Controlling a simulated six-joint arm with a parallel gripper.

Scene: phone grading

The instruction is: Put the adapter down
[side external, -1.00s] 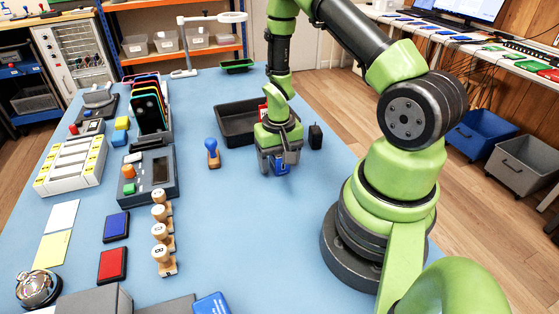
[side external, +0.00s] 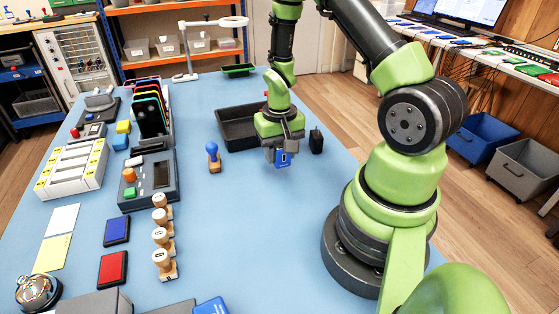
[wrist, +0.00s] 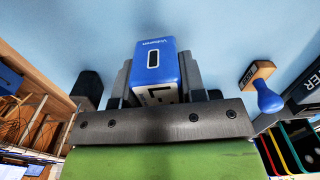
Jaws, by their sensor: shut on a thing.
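The adapter is a small blue block (side external: 283,159) with a dark slot ringed in white on its face. In the wrist view the adapter (wrist: 154,62) sits between the two grey fingers, with a white printed face toward the palm. My gripper (side external: 283,152) is shut on it and points down over the blue table, in front of the black tray. In the side view the adapter hangs low near the table top; I cannot tell whether it touches.
A black tray (side external: 236,134) lies behind my gripper. A small black object (side external: 316,141) stands close on the right. A blue-knobbed stamp (side external: 214,158) stands to the left. The table (side external: 240,230) in front is clear.

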